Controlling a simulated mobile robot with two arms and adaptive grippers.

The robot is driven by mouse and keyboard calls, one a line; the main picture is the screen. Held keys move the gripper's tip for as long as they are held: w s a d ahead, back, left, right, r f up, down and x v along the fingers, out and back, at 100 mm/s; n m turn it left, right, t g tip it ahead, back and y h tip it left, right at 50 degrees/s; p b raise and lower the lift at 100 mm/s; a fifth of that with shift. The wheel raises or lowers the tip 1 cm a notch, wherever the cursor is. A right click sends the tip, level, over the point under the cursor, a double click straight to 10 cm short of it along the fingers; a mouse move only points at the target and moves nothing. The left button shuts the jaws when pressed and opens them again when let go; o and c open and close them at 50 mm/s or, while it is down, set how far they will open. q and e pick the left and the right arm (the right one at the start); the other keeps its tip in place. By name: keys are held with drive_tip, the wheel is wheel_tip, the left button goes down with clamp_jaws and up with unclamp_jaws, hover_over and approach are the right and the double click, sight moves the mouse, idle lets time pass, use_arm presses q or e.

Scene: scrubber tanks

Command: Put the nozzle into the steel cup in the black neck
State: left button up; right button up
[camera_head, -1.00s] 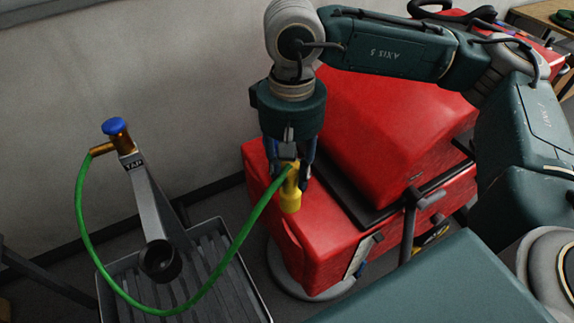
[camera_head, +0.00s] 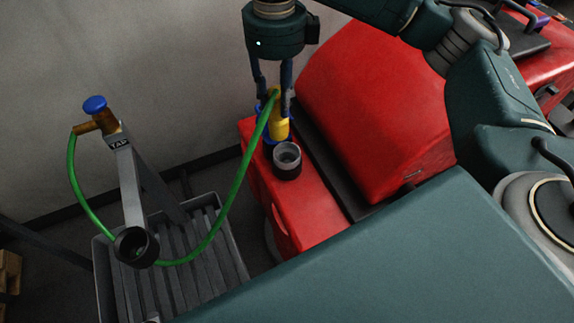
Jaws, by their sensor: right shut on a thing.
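The yellow nozzle (camera_head: 279,129) hangs tip down on the end of the green hose (camera_head: 238,190). My right gripper (camera_head: 274,104) is shut on the nozzle's upper part, with a finger on each side. The steel cup (camera_head: 287,153) sits in the black neck (camera_head: 288,172) on top of the red machine. The nozzle's lower end shows just above and behind the cup in the picture. I cannot tell the gap between them; no part of the nozzle shows inside the cup. My left gripper is not in view.
The hose runs to a brass tap with a blue knob (camera_head: 95,104) on a grey stand. A black round holder (camera_head: 135,246) is on this stand, above a ribbed grey tray (camera_head: 240,270). The red machine's raised cover (camera_head: 380,110) rises right of the neck.

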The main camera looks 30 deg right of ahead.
drive_tip(key=m, duration=0.3)
drive_tip(key=w+m, duration=0.1)
drive_tip(key=m, duration=0.1)
drive_tip(key=shift+d+r+m, duration=0.1)
drive_tip(key=shift+d+m, duration=0.2)
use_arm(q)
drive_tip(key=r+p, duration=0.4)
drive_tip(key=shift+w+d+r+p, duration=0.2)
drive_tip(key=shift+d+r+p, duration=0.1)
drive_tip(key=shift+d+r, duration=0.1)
use_arm(e)
drive_tip(key=w+d+f+m, duration=0.1)
drive_tip(key=f+m, duration=0.9)
drive_tip(key=w+d+f+m, duration=0.1)
drive_tip(key=d+f+m, duration=0.1)
drive_tip(key=f+m, duration=0.7)
drive_tip(key=shift+w+d+f+m, duration=0.15)
drive_tip(key=shift+w+f+m, duration=0.2)
drive_tip(key=shift+f, duration=0.5)
drive_tip(key=shift+s+f, duration=0.1)
